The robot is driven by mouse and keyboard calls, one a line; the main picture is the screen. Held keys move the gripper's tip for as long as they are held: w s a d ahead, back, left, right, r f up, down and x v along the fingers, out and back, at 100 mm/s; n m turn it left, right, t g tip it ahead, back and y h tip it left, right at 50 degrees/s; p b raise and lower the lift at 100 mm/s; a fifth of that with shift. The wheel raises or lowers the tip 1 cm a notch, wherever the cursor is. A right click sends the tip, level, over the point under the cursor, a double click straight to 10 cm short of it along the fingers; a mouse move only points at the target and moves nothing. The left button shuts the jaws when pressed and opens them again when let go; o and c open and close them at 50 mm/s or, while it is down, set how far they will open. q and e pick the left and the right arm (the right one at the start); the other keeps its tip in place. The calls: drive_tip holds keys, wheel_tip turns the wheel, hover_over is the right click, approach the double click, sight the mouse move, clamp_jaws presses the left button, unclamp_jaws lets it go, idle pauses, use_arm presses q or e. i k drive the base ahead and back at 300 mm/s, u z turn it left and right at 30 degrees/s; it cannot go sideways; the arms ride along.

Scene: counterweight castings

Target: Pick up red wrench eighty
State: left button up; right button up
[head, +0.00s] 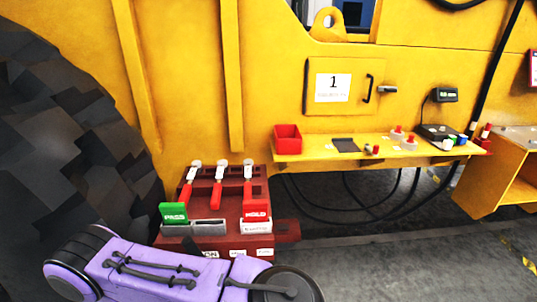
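Three wrenches with red handles and silver heads stand in a dark red rack (262,205) at lower centre. They are a left wrench (187,187), a middle wrench (217,188) and a right wrench (248,190), all leaning slightly. I cannot read any size marking, so I cannot tell which one is the eighty. A purple arm link of mine crosses the bottom left in front of the rack and hides part of its lower front. Neither gripper shows in the head view.
A green PASS block (173,212) and a red HOLD block (257,211) sit at the rack's front. A yellow shelf (310,155) to the right bears a red bin (287,139) and small parts. A large dark tyre (70,120) stands left. Black cables hang below the shelf.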

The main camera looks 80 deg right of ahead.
sight(223, 163)
drive_tip(key=z, duration=2.45)
